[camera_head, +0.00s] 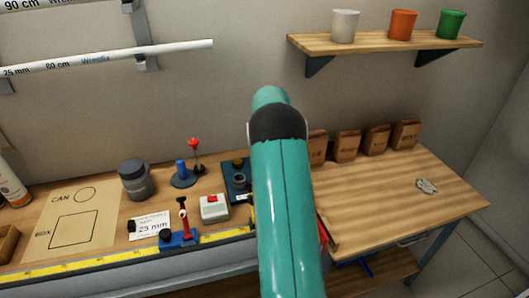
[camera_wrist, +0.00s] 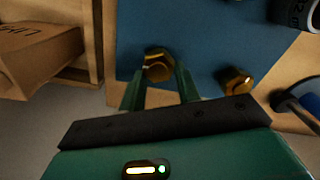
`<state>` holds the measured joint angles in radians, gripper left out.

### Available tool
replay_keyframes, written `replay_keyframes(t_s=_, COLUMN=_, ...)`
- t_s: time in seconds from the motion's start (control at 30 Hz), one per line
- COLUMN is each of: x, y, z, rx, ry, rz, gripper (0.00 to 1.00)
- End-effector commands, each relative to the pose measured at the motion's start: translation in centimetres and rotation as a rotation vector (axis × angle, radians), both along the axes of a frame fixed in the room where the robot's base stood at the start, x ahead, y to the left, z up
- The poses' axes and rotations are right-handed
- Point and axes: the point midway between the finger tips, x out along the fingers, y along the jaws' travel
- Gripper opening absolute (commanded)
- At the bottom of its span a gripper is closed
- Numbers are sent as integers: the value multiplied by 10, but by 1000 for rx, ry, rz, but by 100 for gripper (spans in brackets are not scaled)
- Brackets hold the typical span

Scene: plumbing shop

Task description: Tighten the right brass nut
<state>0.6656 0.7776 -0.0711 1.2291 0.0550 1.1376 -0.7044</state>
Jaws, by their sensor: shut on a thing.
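Two brass nuts sit on a blue board in the wrist view (camera_wrist: 205,25). One brass nut (camera_wrist: 158,65) is between the green fingers of my gripper (camera_wrist: 160,76), which is shut on it. This nut is the one nearer the cardboard package. The other brass nut (camera_wrist: 238,81) stands apart, to the right in the picture, outside the fingers. In the head view the board (camera_head: 230,172) shows beside my arm, which hides its right part, the held nut and my gripper.
A cardboard package (camera_wrist: 38,58) lies left of the board in the wrist view. Left of the board are a white box with a red button (camera_head: 214,208), a blue stand with a red lever (camera_head: 182,220) and a grey can (camera_head: 135,180). The bench's right side (camera_head: 390,200) is mostly clear.

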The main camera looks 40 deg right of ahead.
Motion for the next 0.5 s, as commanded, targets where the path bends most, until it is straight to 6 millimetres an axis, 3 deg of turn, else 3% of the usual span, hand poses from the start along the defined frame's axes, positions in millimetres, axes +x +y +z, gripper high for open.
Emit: replay_keyframes(t_s=0.5, x=0, y=-4, z=2, rx=-3, ry=-3, rz=-489, gripper=10)
